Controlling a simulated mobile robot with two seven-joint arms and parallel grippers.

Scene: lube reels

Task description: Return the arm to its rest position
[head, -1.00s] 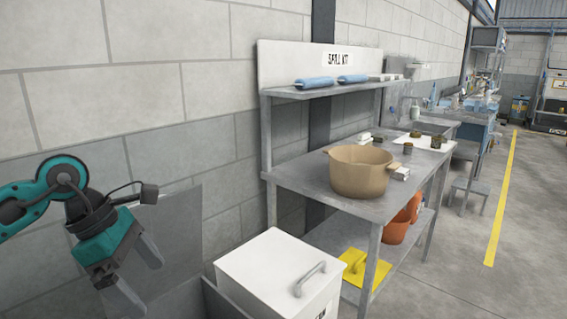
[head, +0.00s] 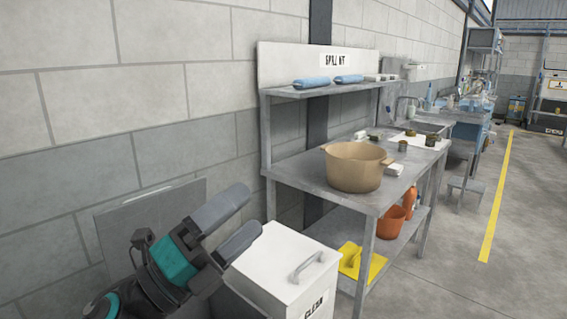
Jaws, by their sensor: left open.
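My left gripper (head: 236,225) is at the lower left in the head view, teal and black with two grey fingers. The fingers are apart with nothing between them, and they point up and to the right. The gripper shows in front of the left side of a white lidded bin (head: 283,262) and covers part of it. My left arm comes in from the bottom left edge. My right gripper does not show.
A metal bench (head: 318,192) under a "SPILL KIT" shelf (head: 318,91) holds a tan pot (head: 356,167). Orange containers (head: 390,221) and a yellow item (head: 360,262) sit on its lower shelf. A block wall (head: 150,90) runs along the left.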

